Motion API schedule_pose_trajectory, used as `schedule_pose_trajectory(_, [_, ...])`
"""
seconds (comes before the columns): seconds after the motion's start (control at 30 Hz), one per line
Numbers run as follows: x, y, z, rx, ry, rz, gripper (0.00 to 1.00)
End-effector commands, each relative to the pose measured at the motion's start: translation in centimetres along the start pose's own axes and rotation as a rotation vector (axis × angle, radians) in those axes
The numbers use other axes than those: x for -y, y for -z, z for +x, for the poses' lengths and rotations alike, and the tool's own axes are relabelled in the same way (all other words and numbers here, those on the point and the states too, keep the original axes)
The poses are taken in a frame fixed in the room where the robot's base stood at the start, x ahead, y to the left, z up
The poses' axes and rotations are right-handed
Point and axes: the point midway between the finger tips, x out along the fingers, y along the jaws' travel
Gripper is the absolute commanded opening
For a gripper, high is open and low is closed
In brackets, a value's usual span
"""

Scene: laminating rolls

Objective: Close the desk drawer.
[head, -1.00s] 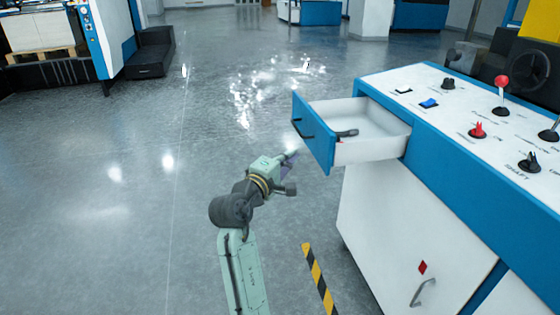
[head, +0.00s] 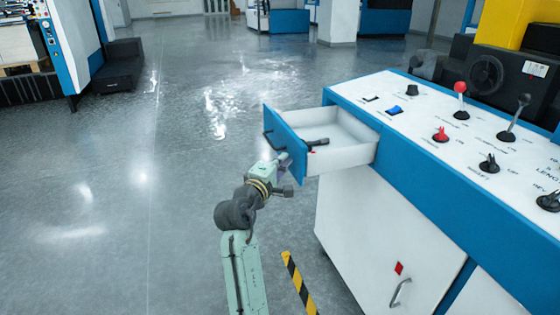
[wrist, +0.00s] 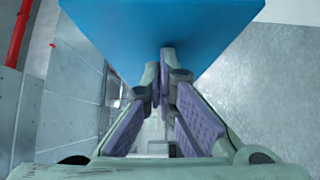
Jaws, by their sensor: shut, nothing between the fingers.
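The desk drawer (head: 285,143) stands pulled out from the left end of the console, with a blue front, a dark handle and a white inside. A dark object (head: 317,142) lies in it. My gripper (head: 284,160) is at the lower part of the drawer's blue front in the head view. In the wrist view the blue drawer front (wrist: 160,25) fills the top, right past the fingertips (wrist: 167,52). The fingers are shut with nothing between them. They look close to the panel or touching it; I cannot tell which.
The white and blue console (head: 440,150) has levers and knobs on top. A cabinet door with a handle (head: 400,292) is below. Yellow-black tape (head: 298,283) marks the floor beside it. The floor to the left (head: 130,220) is clear.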

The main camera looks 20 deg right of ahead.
Motion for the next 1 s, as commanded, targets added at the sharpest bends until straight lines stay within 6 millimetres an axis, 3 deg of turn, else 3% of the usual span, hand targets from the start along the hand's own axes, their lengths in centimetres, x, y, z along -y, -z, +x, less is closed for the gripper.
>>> schedule_pose_trajectory(0.27, [-0.3, -3.1, 2.9, 0.007, 0.002, 0.0, 0.0])
schedule_pose_trajectory(0.7, [-0.3, -11.3, 11.1, 0.007, 0.002, 0.0, 0.0])
schedule_pose_trajectory(1.0, [-0.2, -15.4, 15.2, 0.005, 0.001, -0.001, 0.0])
